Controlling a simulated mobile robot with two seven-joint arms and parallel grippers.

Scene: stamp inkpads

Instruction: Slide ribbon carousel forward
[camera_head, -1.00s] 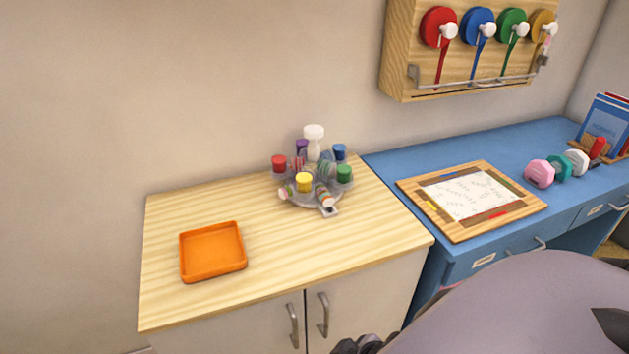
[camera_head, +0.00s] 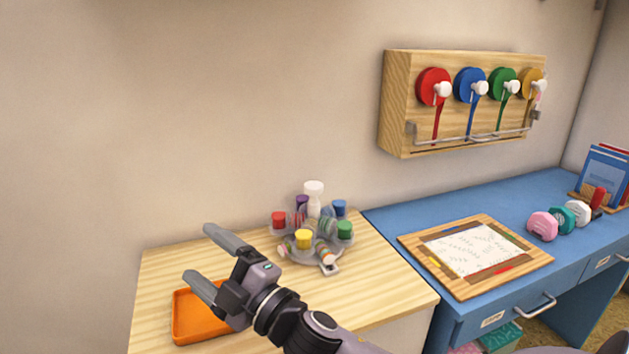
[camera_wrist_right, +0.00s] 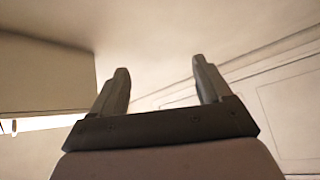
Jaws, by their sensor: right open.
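The ribbon carousel (camera_head: 311,247) is a grey round stand with a white knob on top and several coloured spools and rolls around it. It stands at the back right of the light wood counter (camera_head: 380,281), with a small grey tab at its front. My right gripper (camera_head: 200,256) is open and empty in the head view, to the left of the carousel and apart from it, over the orange tray. In the right wrist view the two open fingers (camera_wrist_right: 162,82) have nothing between them. My left gripper is not in view.
An orange tray (camera_head: 184,327) lies on the counter, partly hidden by my right gripper. A blue desk (camera_head: 385,221) with a framed board (camera_head: 412,256) adjoins at right. A ribbon rack (camera_head: 396,110) hangs on the wall above. Wood around the carousel's front is clear.

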